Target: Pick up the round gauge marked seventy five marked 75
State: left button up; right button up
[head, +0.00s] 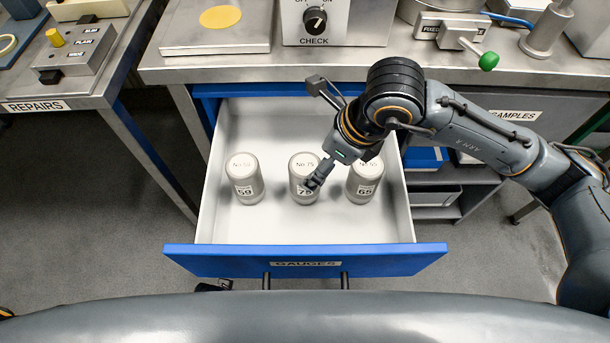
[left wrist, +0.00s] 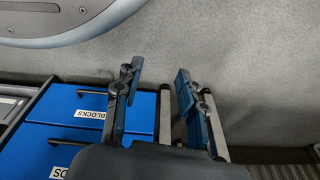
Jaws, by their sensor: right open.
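The gauge marked 75 (head: 302,167) is a grey metal cylinder standing upright in the open drawer, the middle one of three. My right gripper (head: 317,178) is open, with a dark finger at the right side of this gauge and partly over its 75 label. The other finger is hard to make out, and I cannot tell whether the gripper touches the gauge. My left gripper (left wrist: 158,80) is open and empty in the left wrist view, above the floor beside blue drawers.
A gauge that seems marked 59 (head: 245,180) stands left of it, and one marked 65 (head: 364,182) close on its right, partly under my right arm. The blue-fronted drawer (head: 305,262) has white walls. The bench edge (head: 270,68) lies behind.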

aim_at(310, 167)
jog(key=x, duration=0.7)
jog(key=shift+a+r, duration=0.15)
jog(key=shift+a, duration=0.15)
jog(key=shift+r, duration=0.1)
jog(key=c, duration=1.5)
